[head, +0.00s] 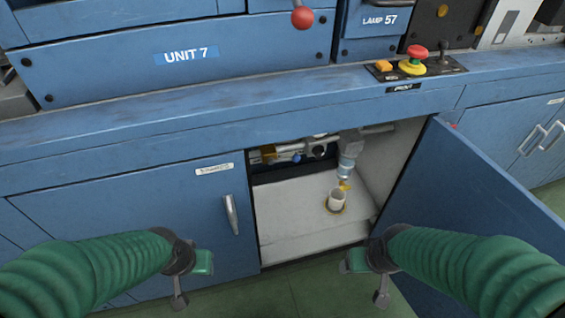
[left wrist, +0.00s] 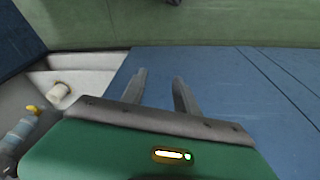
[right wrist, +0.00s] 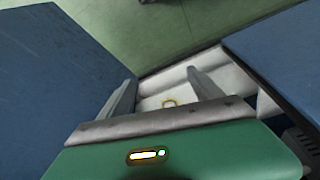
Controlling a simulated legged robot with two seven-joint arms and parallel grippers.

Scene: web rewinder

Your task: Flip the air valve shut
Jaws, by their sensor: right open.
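Which part is the air valve's handle I cannot tell for sure; the fittings are small and partly shaded. My left gripper (head: 180,300) is open and empty, in front of the closed door left of the opening. My right gripper (head: 381,298) is open and empty, low before the opening's right side. Both are apart from the fittings.
A white cup (head: 337,201) stands on the cabinet floor below the vertical unit. The open blue door (head: 490,195) swings out on the right, beside my right arm. The closed left door (head: 130,225) has a handle (head: 231,214). The bench edge overhangs the opening.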

